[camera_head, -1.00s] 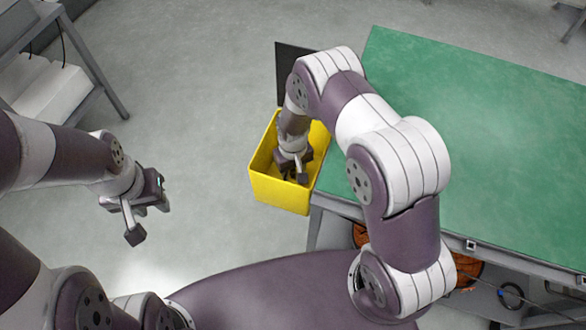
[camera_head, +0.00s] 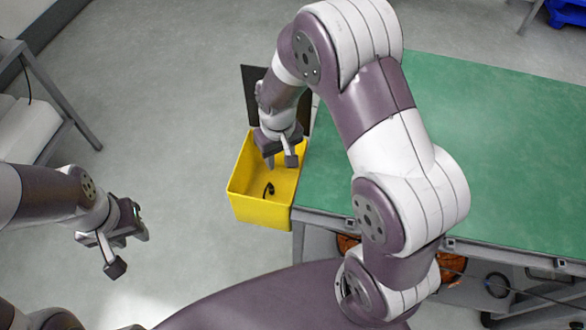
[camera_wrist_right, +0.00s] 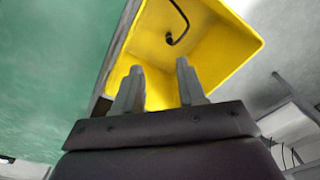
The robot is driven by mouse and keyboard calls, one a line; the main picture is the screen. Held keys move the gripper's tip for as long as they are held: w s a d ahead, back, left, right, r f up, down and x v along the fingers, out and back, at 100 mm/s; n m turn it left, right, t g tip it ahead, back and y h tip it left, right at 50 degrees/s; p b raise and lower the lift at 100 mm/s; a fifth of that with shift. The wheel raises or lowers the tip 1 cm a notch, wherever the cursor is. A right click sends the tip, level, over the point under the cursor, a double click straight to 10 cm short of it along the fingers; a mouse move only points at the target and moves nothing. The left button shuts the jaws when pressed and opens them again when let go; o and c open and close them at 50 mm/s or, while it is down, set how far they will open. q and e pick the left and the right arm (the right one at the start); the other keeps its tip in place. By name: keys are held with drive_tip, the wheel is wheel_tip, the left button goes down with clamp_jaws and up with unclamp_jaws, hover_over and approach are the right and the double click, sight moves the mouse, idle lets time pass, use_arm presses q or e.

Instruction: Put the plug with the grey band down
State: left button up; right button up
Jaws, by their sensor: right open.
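A dark plug with a short curved cable (camera_head: 268,190) lies inside the yellow bin (camera_head: 262,213). It also shows in the right wrist view as a black curved piece (camera_wrist_right: 180,28). Its grey band is too small to make out. My right gripper (camera_head: 280,163) is over the bin, open and empty, apart from the plug. In the right wrist view its two fingers (camera_wrist_right: 158,85) stand apart with nothing between them. My left gripper (camera_head: 128,246) is over the floor at the left, away from the bin, with its fingers spread and nothing seen between them.
The bin sits at the left edge of the green-topped table (camera_head: 500,150). A dark upright panel (camera_head: 252,90) stands behind the bin. The visible tabletop is clear. A grey metal frame (camera_head: 60,100) stands at the far left. Cables hang below the table.

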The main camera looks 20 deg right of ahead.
drive_tip(key=s+d+r+m+t, duration=0.1)
drive_tip(key=s+d+r, duration=0.2)
drive_tip(key=s+r, duration=0.4)
drive_tip(key=s, duration=0.4)
drive_tip(key=shift+s+d+r, duration=0.2)
drive_tip(key=shift+d+r, duration=0.05)
drive_tip(key=shift+d, duration=0.15)
wheel_tip(320, 180, up, 8)
drive_tip(key=p, duration=0.8)
drive_tip(key=shift+r, duration=0.25)
